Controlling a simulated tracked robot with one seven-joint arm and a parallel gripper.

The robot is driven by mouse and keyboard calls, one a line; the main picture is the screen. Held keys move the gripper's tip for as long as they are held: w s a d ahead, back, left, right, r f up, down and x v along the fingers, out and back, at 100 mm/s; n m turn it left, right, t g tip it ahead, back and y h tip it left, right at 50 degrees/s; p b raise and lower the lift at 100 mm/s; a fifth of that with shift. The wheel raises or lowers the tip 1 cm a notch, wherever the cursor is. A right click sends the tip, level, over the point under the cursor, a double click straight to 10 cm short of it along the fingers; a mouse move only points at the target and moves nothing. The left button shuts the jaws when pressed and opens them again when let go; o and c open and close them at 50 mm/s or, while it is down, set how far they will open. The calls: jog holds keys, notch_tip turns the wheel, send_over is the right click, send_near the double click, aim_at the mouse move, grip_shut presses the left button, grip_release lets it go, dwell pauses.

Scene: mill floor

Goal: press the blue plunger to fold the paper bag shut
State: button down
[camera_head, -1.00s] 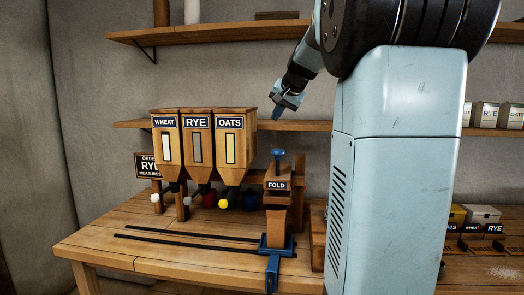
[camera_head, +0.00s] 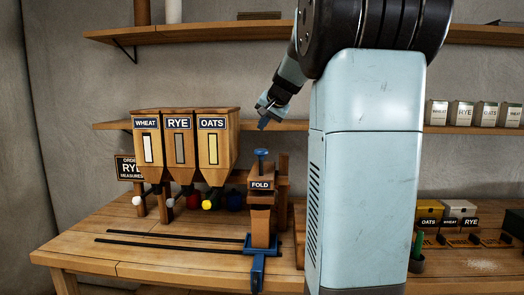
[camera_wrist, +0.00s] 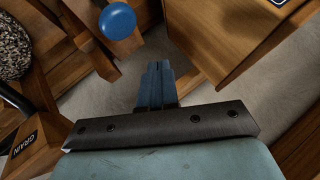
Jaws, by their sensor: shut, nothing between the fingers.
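The blue plunger (camera_head: 262,153) stands upright on top of the wooden press marked FOLD (camera_head: 261,185). Its round blue head (camera_wrist: 117,20) also shows at the top of the wrist view, left of my fingertips. Under the FOLD block is a brown upright shape (camera_head: 260,225) in the blue base; I cannot tell whether it is the paper bag. My gripper (camera_head: 264,124) is above the plunger in the head view, apart from it, pointing down. In the wrist view its blue fingers (camera_wrist: 158,68) are shut together with nothing between them.
The WHEAT, RYE and OATS hoppers (camera_head: 186,150) stand left of the press. An order sign (camera_head: 129,168) is at the far left. Wall shelves (camera_head: 285,125) run behind. Small labelled boxes (camera_head: 459,210) stand at the right.

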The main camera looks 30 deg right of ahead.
aim_at(263, 150)
jog(key=shift+f, duration=2.45)
jog(key=shift+f, duration=0.35)
